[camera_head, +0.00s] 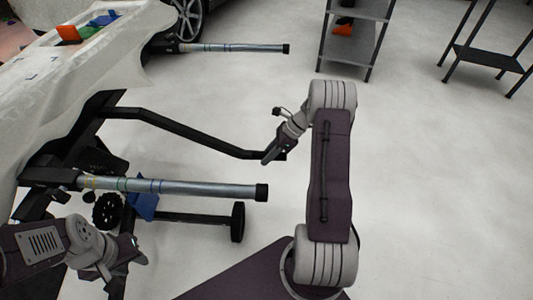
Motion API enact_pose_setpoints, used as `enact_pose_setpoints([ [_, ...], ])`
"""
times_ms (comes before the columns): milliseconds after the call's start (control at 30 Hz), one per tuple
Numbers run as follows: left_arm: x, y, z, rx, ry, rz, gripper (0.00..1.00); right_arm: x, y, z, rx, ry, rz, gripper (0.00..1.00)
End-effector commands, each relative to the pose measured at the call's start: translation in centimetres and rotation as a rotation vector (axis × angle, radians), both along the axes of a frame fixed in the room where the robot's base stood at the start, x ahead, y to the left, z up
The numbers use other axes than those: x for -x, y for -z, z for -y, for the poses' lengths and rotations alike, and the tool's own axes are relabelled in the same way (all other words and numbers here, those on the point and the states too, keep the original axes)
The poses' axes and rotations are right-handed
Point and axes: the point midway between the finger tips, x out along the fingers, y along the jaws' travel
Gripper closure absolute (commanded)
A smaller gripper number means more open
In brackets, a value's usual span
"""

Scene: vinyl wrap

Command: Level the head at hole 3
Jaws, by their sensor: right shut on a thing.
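A black bent bar (190,132) runs from the stand at left to the middle of the floor. My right gripper (272,155) is shut on its free end, which the fingers partly hide. A silver tube with coloured bands and a black end cap (200,189) lies below the bar, pointing right. My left gripper (138,256) is at the lower left, below the tube and apart from it; its fingers are too small and dark to tell their opening. No numbered hole can be made out, and I cannot tell which part is the head.
A white draped panel (60,90) covers the upper left, with coloured items (85,30) on it. A second silver tube (235,48) lies farther back. Black wheels (238,222) stand near the lower tube. Grey shelves (352,38) stand at the back.

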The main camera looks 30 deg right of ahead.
Motion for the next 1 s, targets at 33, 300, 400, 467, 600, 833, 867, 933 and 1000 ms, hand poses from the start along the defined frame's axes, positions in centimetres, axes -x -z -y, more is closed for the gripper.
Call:
enact_pose_setpoints([
  [33, 0.0, 0.1, 0.0, 0.000, 0.000, 0.000, 0.64, 0.0, 0.1, 0.1, 0.002, 0.000, -0.001, 1.00],
  [300, 0.0, 0.1, 0.0, 0.000, 0.000, 0.000, 0.64, 0.0, 0.1, 0.0, 0.002, -0.001, -0.001, 0.48],
  [400, 0.0, 0.1, 0.0, 0.000, 0.000, 0.000, 0.64, 0.0, 0.1, 0.0, 0.002, -0.001, -0.001, 0.48],
  [467, 0.0, 0.1, 0.0, 0.000, 0.000, 0.000, 0.64, 0.0, 0.1, 0.0, 0.002, -0.001, -0.001, 0.48],
  [600, 0.0, -0.4, 0.0, 0.000, 0.000, 0.000, 0.64, 0.1, -0.4, 0.3, 0.002, 0.000, 0.000, 0.48],
  [833, 0.0, -3.8, 0.0, 0.000, 0.000, 0.000, 0.64, 0.9, -4.8, 3.0, 0.003, 0.002, 0.000, 0.48],
  [867, 0.0, -4.1, 0.0, 0.000, 0.000, 0.000, 0.64, 1.1, -5.3, 3.4, 0.002, 0.002, 0.000, 0.48],
  [933, 0.0, -4.8, 0.0, 0.000, 0.000, 0.000, 0.64, 1.3, -6.2, 4.1, 0.003, 0.002, 0.000, 0.48],
  [1000, 0.0, -5.1, 0.0, 0.000, 0.000, 0.000, 0.64, 1.5, -6.8, 4.7, 0.002, 0.001, -0.001, 0.48],
])
